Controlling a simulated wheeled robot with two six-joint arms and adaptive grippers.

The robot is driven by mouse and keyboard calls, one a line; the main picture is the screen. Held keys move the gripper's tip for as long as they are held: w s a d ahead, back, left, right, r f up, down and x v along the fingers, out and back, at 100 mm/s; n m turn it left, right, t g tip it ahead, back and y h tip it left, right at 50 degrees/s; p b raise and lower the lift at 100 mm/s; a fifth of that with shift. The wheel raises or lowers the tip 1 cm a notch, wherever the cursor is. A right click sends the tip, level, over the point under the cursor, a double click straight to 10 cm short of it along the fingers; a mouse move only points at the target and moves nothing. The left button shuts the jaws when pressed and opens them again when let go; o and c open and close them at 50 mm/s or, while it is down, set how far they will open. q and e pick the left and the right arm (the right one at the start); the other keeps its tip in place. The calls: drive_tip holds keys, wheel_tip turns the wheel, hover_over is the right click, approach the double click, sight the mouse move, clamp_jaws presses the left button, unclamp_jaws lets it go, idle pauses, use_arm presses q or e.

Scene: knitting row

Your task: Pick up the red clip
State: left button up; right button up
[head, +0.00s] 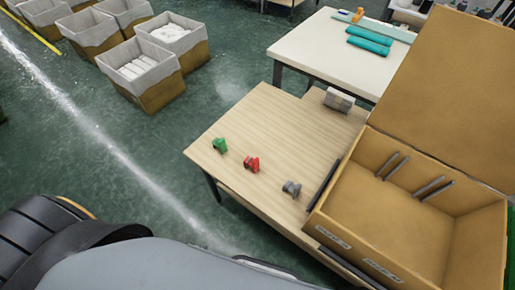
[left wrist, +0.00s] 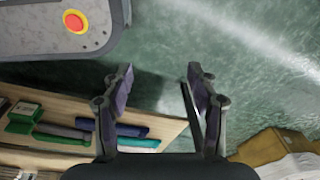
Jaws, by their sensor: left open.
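The red clip (head: 251,164) lies on the light wooden table (head: 275,125) in the head view, between a green clip (head: 220,145) on its left and a grey clip (head: 292,188) on its right. The three are apart from each other. My left gripper (left wrist: 160,72) shows in the left wrist view, open and empty, with green floor behind its fingers. I do not see the red clip in that view. My left gripper does not show in the head view, and my right gripper is in neither view.
An open cardboard box (head: 340,222) with dark bars inside stands at the table's right. A small grey block (head: 339,100) sits at the table's back. A white table (head: 335,55) with teal rolls (head: 368,46) stands behind. Lined bins (head: 143,72) stand on the floor at upper left.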

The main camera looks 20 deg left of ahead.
use_arm(q)
drive_tip(key=w+d+r+n+p, duration=0.2)
drive_tip(key=w+r+p, duration=0.4)
drive_tip(key=w+r, duration=0.8)
wheel_tip(320, 180, up, 28)
drive_tip(key=n+g+p, duration=0.1)
drive_tip(key=n+p, duration=0.8)
drive_tip(key=n, duration=0.3)
hover_over(255, 159)
drive_tip(key=shift+w+d+h, duration=0.1)
drive_tip(key=shift+d+h, duration=0.05)
drive_tip(key=shift+h, duration=0.25)
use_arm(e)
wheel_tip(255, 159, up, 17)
use_arm(q)
drive_tip(key=shift+f, duration=0.15)
wheel_tip(255, 159, down, 5)
drive_tip(key=b, duration=0.6)
drive_tip(key=shift+f, duration=0.15)
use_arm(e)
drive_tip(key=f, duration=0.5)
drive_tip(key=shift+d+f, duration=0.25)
